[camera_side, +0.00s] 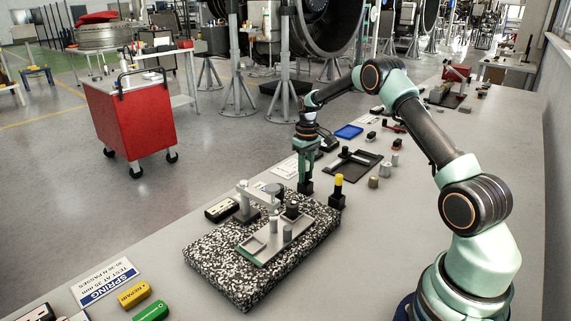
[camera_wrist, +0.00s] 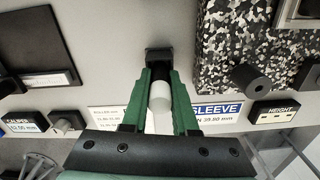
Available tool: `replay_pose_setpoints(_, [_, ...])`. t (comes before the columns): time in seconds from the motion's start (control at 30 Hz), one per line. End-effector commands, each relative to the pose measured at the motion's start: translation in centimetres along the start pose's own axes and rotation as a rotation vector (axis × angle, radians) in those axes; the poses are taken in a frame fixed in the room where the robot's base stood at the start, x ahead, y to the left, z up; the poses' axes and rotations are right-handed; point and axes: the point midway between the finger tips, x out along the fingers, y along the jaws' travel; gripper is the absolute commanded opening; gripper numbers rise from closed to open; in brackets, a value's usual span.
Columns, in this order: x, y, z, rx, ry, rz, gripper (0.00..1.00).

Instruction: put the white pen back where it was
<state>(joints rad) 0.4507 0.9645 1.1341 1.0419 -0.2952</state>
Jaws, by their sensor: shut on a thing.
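The white pen (camera_wrist: 160,100) is between the green fingers of my gripper (camera_wrist: 160,88) in the wrist view, its pale end facing the camera. My gripper is shut on it. A small black block (camera_wrist: 159,55) lies just beyond the fingertips. In the side view my gripper (camera_side: 305,172) points down behind the speckled slab, with the black block (camera_side: 305,188) directly under its tips. The fingers hide the pen there. I cannot tell whether the pen's lower end is inside the block or just above it.
A yellow-topped pen (camera_side: 338,180) stands in a similar black block (camera_side: 337,201) close to the right. The speckled slab (camera_side: 215,262) with a metal fixture (camera_side: 270,240) is in front. A dark tray (camera_side: 368,158) and several small metal parts lie behind.

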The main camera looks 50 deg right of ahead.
Motion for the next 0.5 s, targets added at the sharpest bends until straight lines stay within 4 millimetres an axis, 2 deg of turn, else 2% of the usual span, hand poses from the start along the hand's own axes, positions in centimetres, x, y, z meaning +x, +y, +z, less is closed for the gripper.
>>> replay_pose_setpoints(0.2, [0.28, 0.0, 0.01, 0.0, 0.0, 0.0, 0.0])
replay_pose_setpoints(0.23, [0.27, 0.0, 0.0, 0.0, 0.0, 0.0, 0.35])
replay_pose_setpoints(0.3, [0.24, 0.0, -0.01, 0.0, 0.0, 0.0, 0.57])
replay_pose_setpoints(0.5, [0.22, 0.0, -0.01, 0.0, 0.0, 0.0, 0.57])
